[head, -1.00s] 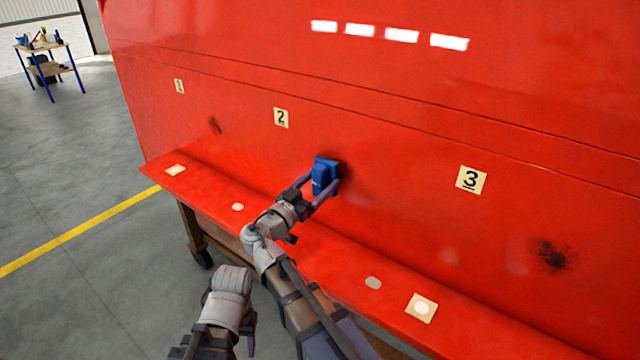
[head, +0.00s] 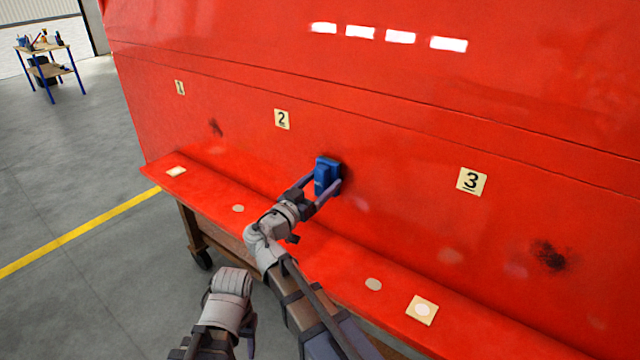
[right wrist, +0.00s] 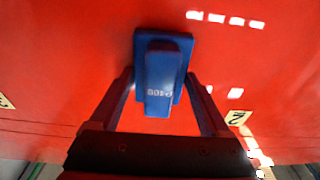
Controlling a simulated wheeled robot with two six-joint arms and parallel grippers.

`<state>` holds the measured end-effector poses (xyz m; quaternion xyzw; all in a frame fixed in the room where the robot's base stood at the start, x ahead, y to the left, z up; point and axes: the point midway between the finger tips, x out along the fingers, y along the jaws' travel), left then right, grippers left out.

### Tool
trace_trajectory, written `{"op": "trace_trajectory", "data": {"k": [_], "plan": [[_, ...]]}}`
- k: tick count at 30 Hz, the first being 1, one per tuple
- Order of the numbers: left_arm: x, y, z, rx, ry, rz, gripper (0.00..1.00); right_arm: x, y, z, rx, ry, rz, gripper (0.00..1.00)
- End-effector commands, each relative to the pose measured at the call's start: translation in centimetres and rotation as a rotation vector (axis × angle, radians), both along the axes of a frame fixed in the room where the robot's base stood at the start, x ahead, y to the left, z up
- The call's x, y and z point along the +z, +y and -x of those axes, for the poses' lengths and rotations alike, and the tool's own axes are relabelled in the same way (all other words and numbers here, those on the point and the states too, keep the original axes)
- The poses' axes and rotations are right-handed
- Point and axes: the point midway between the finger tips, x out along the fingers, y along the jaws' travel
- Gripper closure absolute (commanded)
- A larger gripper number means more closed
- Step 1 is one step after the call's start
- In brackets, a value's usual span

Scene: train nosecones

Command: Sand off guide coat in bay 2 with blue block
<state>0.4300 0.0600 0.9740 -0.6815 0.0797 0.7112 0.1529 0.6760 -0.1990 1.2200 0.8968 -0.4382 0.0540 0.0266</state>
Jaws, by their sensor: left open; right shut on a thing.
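The blue block (head: 327,176) lies against the red nosecone panel (head: 400,150), right of and below the number 2 label (head: 282,119). My right gripper (head: 322,192) is shut on it. In the right wrist view the blue block (right wrist: 160,75) sits between the two fingers, its broad face toward the panel. Only a faint dark trace shows at the block's right edge; the panel right behind the block is hidden. My left gripper (head: 225,335) is low in the head view, open, away from the panel, its fingers partly out of sight.
Dark patches are right of label 1 (head: 215,127) and right of label 3 (head: 549,255). A red ledge (head: 330,268) carries pale discs and square pads, including one pad with a white disc (head: 422,309). A tool cart (head: 48,65) stands far left. The floor at left is clear.

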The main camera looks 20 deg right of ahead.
Motion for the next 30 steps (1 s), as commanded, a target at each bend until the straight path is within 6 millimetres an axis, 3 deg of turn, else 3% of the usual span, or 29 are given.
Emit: {"op": "trace_trajectory", "data": {"k": [20,30], "plan": [[0.0,0.0,0.0,0.000,0.000,0.000,0.46,0.0,-0.9,-0.6,0.000,-0.001,0.001,0.64],[0.0,0.0,0.0,0.000,0.000,0.000,0.46,0.0,-2.1,1.2,-0.001,-0.001,0.001,0.64]]}}
